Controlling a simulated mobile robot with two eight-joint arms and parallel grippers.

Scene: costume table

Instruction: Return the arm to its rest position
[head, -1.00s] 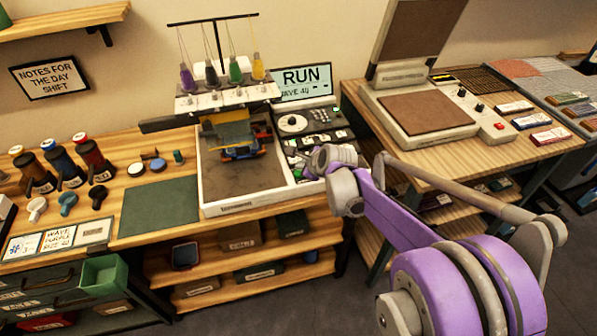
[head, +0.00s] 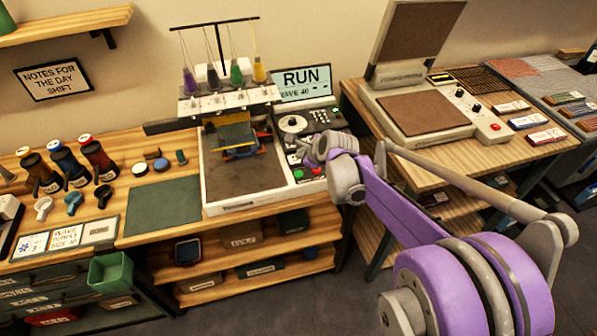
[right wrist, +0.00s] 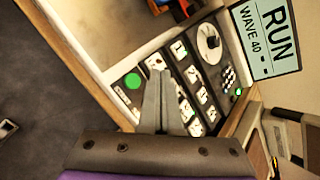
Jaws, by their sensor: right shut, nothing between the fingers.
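My right arm reaches in from the lower right in the head view, and its gripper (head: 312,152) is over the control panel of the embroidery machine. In the right wrist view the two fingers (right wrist: 160,78) are together with nothing between them. They stand in front of the panel's keys (right wrist: 187,82), and I cannot tell how far above them. A lit green button (right wrist: 132,81) shows left of the fingers. The embroidery machine (head: 229,101) has several thread cones, and its screen (head: 303,82) reads "RUN" and "WAVE 40". My left gripper is not in view.
A heat press (head: 432,110) with its lid up stands on the right table. A green bin (head: 110,271) hangs at the front left. Shelves (head: 240,270) run below.

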